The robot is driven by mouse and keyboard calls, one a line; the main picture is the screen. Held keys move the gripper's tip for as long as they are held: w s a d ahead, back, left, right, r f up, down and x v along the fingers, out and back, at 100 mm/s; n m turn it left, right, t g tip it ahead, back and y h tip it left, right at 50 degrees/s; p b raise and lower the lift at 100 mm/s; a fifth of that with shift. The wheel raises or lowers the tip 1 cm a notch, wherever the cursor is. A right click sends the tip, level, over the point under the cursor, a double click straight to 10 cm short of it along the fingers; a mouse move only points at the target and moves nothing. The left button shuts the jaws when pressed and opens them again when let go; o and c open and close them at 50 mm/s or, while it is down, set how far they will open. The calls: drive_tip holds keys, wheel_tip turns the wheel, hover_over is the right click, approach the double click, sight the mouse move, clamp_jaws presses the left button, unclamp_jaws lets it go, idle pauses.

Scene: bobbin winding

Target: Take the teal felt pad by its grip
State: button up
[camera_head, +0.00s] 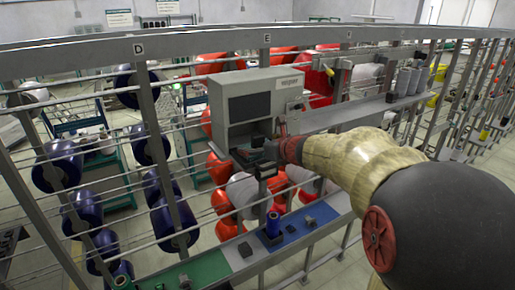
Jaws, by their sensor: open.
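My arm reaches in from the right, and my gripper (250,155) is at its end, small and dark, in front of the open lower bay of a grey cabinet (223,108). It is open; its fingers are hard to make out against the dark bay. I cannot make out the teal felt pad or its grip for certain. It may be hidden behind my gripper or too small to tell. A small dark block (265,170) shows just below my wrist, and I cannot tell what it is.
A narrow bench below has a green section (205,268) and a blue section (290,232) bearing small dark blocks and a blue spool (273,224). Rack posts and rails with large blue and red bobbins stand close behind. A grey shelf (340,112) lies right of the cabinet.

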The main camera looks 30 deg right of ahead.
drive_tip(key=shift+w+d+f, duration=0.1)
drive_tip(key=shift+w+f, duration=0.05)
drive_tip(key=shift+w, duration=0.2)
drive_tip(key=shift+s, duration=0.1)
drive_tip(key=shift+c, duration=0.6)
drive_tip(key=c, duration=0.7)
